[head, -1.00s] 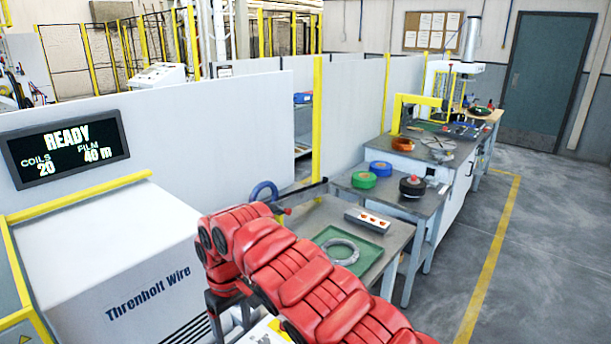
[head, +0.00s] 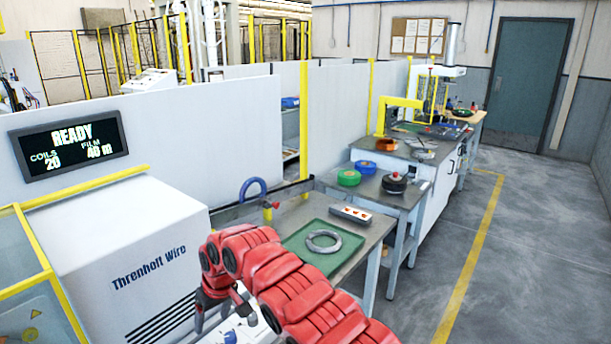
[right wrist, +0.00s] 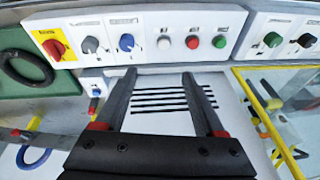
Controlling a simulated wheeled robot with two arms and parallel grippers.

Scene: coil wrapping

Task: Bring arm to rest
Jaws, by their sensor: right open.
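My right arm (head: 290,290), with red padded segments, reaches in from the bottom of the head view. Its gripper (head: 226,318) points down beside the white Threnholt Wire machine (head: 130,250), partly hidden by the arm. In the right wrist view the two dark fingers of the gripper (right wrist: 160,98) are spread apart, with nothing between them. Behind them is a white surface with black slots (right wrist: 172,100). My left gripper is in neither view.
A control panel (right wrist: 150,38) with knobs and buttons is close to the fingers. A grey coil (head: 323,241) lies on a green tray (head: 305,262) on the near table. A blue ring (head: 252,182) stands behind the arm. Open floor (head: 510,260) is at right.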

